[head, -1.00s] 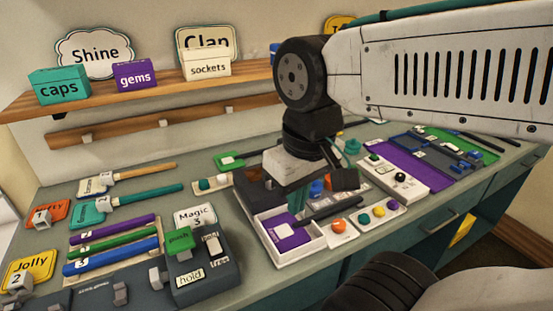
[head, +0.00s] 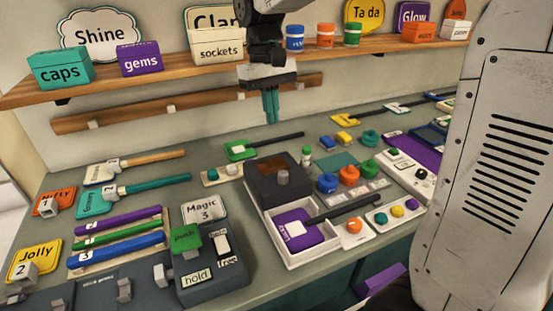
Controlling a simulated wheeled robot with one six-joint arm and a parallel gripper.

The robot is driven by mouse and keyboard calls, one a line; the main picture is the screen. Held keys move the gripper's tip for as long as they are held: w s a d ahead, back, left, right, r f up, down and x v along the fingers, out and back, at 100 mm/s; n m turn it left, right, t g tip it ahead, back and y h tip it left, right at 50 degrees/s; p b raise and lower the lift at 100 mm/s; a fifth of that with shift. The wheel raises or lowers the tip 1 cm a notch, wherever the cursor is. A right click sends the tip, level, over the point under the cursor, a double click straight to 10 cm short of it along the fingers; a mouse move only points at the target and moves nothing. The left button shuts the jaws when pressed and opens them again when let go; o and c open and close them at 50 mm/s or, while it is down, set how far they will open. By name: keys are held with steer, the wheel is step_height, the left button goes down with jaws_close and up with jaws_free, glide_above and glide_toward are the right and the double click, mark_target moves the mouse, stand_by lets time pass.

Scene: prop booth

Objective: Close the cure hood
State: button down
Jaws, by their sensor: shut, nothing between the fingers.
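The cure hood (head: 262,190) appears to be the dark grey box with a brownish window on top and a grey knob (head: 283,177) near its front right. It stands at the back end of a white tray (head: 300,262). A purple paddle (head: 291,231) with a white label and dark handle lies in the tray's front part, uncovered by the hood. My gripper (head: 271,119) points down with its teal fingers together and empty. In the picture it is above the hood, apart from it, against the wall rail.
Colored pots (head: 349,175) stand right of the hood. A green paddle (head: 240,150) with a dark handle lies behind it. A dark press block (head: 208,275) with a green push pad stands at front left. The shelf (head: 150,85) carries boxes and signs above.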

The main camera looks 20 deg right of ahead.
steer(key=w+f, duration=0.2)
steer(key=w, duration=0.2)
glide_toward(276, 174)
steer(key=shift+g, duration=0.3)
steer(key=f, duration=0.2)
steer(key=w+f, duration=0.2)
steer(key=f, duration=0.1)
steer(key=shift+w+a+f, duration=0.1)
steer(key=shift+a+f, duration=0.1)
steer(key=shift+f, duration=0.15)
steer(key=s, duration=0.3)
steer(key=shift+s+d, duration=0.1)
steer(key=shift+d, duration=0.15)
steer(key=shift+s, duration=0.35)
steer(key=shift+d+r, duration=0.1)
